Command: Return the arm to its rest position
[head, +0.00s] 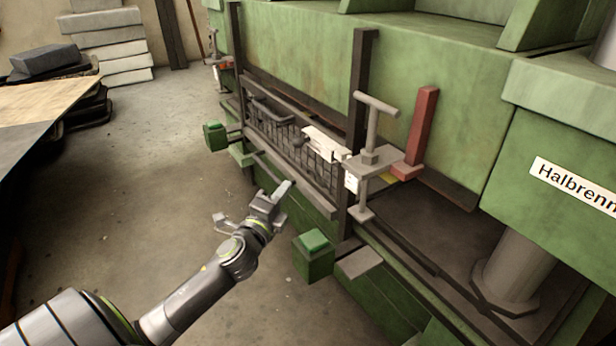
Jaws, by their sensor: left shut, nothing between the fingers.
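My left arm comes in from the lower left of the head view. My left gripper (281,191) is shut and empty, held out in front of the green machine (447,75). No contact between the gripper and the machine can be made out. My right gripper is not in view.
A clamp with a T-handle (372,150) and a red bar (423,125) stick out from the machine's front. A table (45,110) stands at the left, with stacked slabs (110,45) behind. The concrete floor (160,180) between is clear.

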